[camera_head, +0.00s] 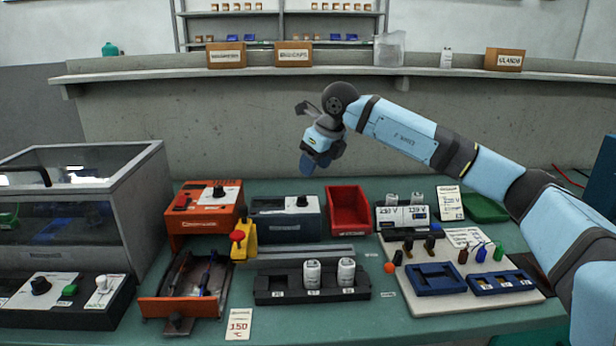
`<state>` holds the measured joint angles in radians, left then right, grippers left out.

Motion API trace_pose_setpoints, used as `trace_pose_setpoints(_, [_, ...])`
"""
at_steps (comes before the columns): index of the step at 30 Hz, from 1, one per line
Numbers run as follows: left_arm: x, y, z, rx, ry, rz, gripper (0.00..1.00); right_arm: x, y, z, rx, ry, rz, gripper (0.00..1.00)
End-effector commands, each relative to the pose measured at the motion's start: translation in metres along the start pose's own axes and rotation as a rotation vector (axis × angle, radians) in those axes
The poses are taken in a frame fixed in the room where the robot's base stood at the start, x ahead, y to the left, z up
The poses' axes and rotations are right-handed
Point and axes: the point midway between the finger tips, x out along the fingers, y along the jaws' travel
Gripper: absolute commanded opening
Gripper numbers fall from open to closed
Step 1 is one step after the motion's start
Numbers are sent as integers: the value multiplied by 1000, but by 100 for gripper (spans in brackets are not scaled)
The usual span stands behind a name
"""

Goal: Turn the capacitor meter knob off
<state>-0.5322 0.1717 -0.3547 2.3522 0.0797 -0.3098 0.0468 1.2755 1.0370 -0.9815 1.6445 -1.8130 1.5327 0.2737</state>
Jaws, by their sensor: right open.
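A grey-blue box (286,226) with a black knob (302,201) on its white top stands at the middle of the bench, between an orange box and a red bin. It looks like the capacitor meter, but its label is too small to read. I cannot tell the knob's setting. My right gripper (315,162) is open and empty, raised above and behind this box, apart from the knob. My left gripper is not in view.
The orange box (203,221) with its own knob stands left, the red bin (348,210) right. In front lie a black rack (285,288) with white cylinders and an orange-fronted fixture (178,306). A clear-lidded enclosure (135,200) blocks the left.

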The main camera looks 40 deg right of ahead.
Motion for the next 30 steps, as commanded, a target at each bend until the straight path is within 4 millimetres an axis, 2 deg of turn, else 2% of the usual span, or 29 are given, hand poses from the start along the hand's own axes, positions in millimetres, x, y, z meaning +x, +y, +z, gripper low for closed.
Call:
trace_pose_setpoints(1, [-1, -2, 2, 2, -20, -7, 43, -12, 0, 1, -1, -2, 0, 52])
trace_pose_setpoints(3, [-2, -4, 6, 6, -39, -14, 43, -21, 0, 1, -1, -1, 0, 52])
trace_pose_setpoints(9, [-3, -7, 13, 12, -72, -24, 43, -36, 0, 0, 0, 0, 0, 52])
trace_pose_setpoints(30, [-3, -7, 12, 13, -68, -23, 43, -36, 0, 0, 0, 0, 0, 52])
